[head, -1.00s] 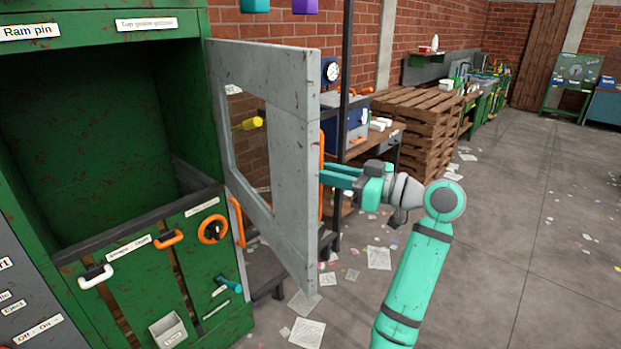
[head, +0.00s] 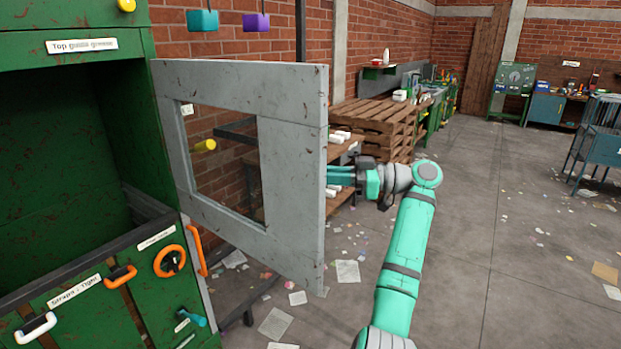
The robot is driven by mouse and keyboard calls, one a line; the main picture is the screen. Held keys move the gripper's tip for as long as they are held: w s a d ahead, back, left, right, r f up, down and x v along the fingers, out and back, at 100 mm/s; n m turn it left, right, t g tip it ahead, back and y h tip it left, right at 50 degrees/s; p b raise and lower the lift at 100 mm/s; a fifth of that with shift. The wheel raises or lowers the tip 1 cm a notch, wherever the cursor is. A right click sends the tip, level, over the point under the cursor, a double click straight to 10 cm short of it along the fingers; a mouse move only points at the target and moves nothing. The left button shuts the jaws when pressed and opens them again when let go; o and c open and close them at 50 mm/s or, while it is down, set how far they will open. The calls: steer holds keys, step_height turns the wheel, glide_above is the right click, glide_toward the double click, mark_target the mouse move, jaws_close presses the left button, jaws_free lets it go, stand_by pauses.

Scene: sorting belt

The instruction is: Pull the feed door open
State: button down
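The feed door (head: 295,165) is a grey, worn metal frame with a window opening. It stands swung well out from the green cabinet (head: 70,170), with its inner face towards me. My gripper (head: 340,176) is at the free edge of the door, on its far side. Its two teal fingers lie close together, and their tips are hidden behind the door edge. The orange door handle they reached in the earlier view is now hidden behind the door.
The cabinet front has an orange ring knob (head: 170,261), an orange handle (head: 120,276) and a white handle (head: 36,328). Stacked pallets (head: 378,125) and a workbench stand behind my gripper. The floor to the right is open, with scattered papers. A blue cart (head: 600,150) stands far right.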

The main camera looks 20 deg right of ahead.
steer(key=shift+w, duration=0.35)
steer(key=c, duration=1.7)
jaws_free()
steer(key=shift+w, duration=0.1)
steer(key=shift+d, duration=0.2)
steer(key=v, duration=1.1)
